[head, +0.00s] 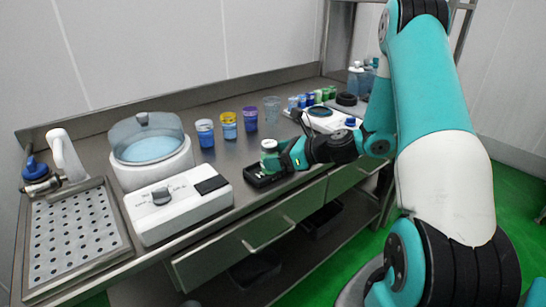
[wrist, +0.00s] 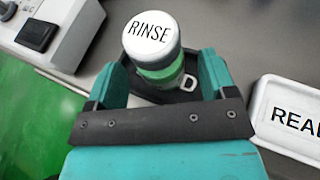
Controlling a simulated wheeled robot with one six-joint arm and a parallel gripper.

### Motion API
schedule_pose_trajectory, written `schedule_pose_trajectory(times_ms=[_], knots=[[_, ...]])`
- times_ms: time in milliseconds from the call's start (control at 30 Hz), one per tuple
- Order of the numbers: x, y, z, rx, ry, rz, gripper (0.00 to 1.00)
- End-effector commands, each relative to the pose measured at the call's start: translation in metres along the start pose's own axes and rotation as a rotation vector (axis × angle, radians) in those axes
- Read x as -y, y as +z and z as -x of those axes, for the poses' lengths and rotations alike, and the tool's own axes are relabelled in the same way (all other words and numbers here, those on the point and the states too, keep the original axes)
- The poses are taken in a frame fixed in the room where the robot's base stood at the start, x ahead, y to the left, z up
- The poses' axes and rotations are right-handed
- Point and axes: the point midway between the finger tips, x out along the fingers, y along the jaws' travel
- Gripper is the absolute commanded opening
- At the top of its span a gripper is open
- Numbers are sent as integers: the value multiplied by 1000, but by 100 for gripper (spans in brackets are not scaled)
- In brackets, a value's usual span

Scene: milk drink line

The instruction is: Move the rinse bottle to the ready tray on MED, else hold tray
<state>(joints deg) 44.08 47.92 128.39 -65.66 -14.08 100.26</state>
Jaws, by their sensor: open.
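The rinse bottle (wrist: 152,38) has a white cap marked RINSE and a green body. It stands upright in a small black tray (head: 258,181), and the bottle also shows in the head view (head: 269,147). My gripper (wrist: 162,76) is open, with one finger on each side of the bottle's lower body; I cannot tell whether they touch it. The ready tray (wrist: 285,142) is white, cut off at the right of the wrist view, its label partly readable. The white control box (head: 178,208) has a grey dial (head: 161,196); its setting is too small to read.
A round lidded bath (head: 150,150) and a perforated drain tray (head: 75,235) with a tap stand at left. Several coloured cups (head: 229,125) line the back. More small cups and bottles stand at the far right, partly behind my arm.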

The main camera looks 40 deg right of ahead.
Motion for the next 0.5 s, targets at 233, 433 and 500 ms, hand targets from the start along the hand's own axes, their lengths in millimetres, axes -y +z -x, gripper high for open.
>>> schedule_pose_trajectory(times_ms=[233,433,500], knots=[[2,0,58,2,-8,-2,77],[1,0,91,1,-4,-1,77],[0,0,98,1,-3,0,77]])
